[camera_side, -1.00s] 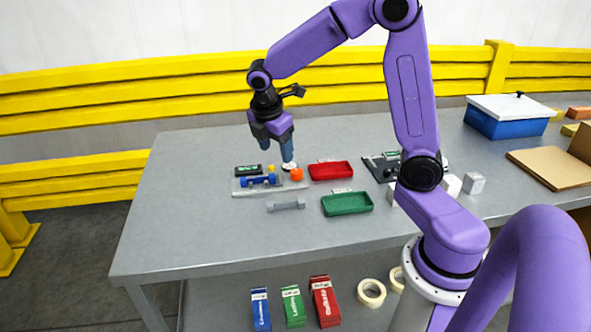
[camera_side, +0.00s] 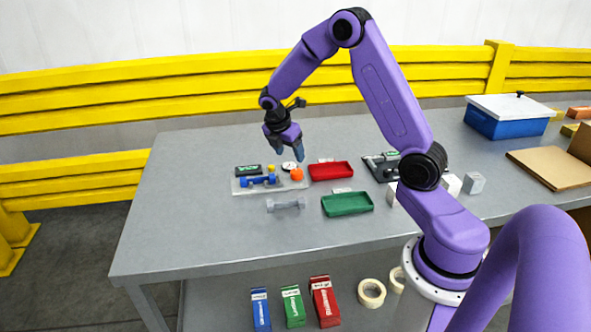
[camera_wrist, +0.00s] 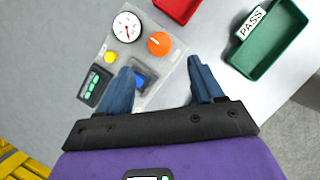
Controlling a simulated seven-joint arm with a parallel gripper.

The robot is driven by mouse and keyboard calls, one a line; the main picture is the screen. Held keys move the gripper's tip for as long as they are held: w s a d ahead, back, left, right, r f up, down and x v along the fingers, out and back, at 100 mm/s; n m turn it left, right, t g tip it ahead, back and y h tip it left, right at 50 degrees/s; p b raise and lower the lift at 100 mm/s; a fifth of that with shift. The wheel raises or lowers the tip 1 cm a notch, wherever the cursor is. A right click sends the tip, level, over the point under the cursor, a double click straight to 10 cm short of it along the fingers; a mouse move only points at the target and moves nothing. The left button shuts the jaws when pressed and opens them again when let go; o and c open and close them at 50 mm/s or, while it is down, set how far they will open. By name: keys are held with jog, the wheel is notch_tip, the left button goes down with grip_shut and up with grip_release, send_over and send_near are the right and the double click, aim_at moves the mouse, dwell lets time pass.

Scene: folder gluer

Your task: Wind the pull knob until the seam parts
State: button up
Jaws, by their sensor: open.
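The orange knob (camera_side: 297,174) sits at the right end of a light grey fixture plate (camera_side: 240,190); in the wrist view the knob (camera_wrist: 159,43) shows a white mark on its top. Beside it is a round white dial gauge (camera_wrist: 127,27) with a red needle. A blue clamp part (camera_side: 258,181) lies along the plate; in the wrist view my left finger hides part of it. I cannot make out a seam. My gripper (camera_side: 290,155) is open and empty, above and apart from the knob; in the wrist view the knob shows beyond the gap between its fingers (camera_wrist: 160,66).
A red tray (camera_side: 331,171) and a green tray (camera_side: 347,204) stand to the right. A grey dumbbell-shaped piece (camera_side: 286,205) lies in front. The table's left side is clear.

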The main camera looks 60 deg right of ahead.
aim_at(296, 171)
jog(key=x, duration=0.9)
jog(key=shift+f, duration=0.1)
jog(key=c, duration=1.1)
